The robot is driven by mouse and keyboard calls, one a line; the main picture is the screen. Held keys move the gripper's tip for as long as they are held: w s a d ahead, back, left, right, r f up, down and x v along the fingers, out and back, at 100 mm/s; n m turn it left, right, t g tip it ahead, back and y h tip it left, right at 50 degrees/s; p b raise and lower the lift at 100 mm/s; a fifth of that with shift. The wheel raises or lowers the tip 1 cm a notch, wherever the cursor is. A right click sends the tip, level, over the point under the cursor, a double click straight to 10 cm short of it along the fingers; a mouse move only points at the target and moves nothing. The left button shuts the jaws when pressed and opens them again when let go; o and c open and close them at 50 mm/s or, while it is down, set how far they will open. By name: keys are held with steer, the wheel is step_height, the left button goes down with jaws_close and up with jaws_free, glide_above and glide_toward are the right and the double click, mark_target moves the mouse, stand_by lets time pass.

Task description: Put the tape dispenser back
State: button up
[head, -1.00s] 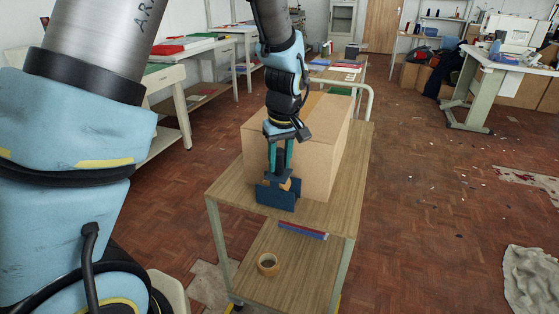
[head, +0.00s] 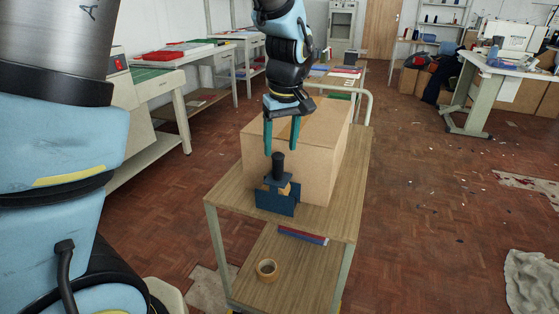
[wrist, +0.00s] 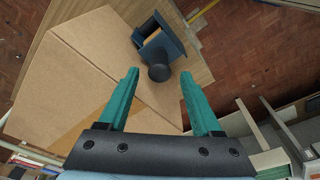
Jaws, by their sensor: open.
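The tape dispenser (head: 277,182) has a black upright handle and a tan roll in it. It sits upright in or against a dark blue holder (head: 276,202) on the cart's wooden top, in front of the cardboard box. The lower part of the dispenser is hidden by the holder. My gripper (head: 282,152) is open and empty above the handle. In the wrist view my gripper (wrist: 160,75) shows its two teal fingers wide apart, with the dispenser's black handle (wrist: 159,72) near the gap between their tips and the blue holder (wrist: 160,38) beyond.
The cardboard box (head: 310,135) fills the cart top (head: 232,190) behind the dispenser. A metal cart handle (head: 371,105) stands at the far end.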

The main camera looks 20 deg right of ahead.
step_height(320, 180, up, 5)
steer(key=s+a+f, duration=0.1)
steer(key=a+f, duration=0.2)
steer(key=a, duration=1.2)
steer(key=s+a+f+m, duration=0.1)
steer(key=a+f, duration=0.3)
steer(key=a, duration=1.1)
steer(key=shift+s+a+f+m, duration=0.15)
steer(key=shift+s+f+m, duration=0.05)
steer(key=shift+s+m, duration=0.1)
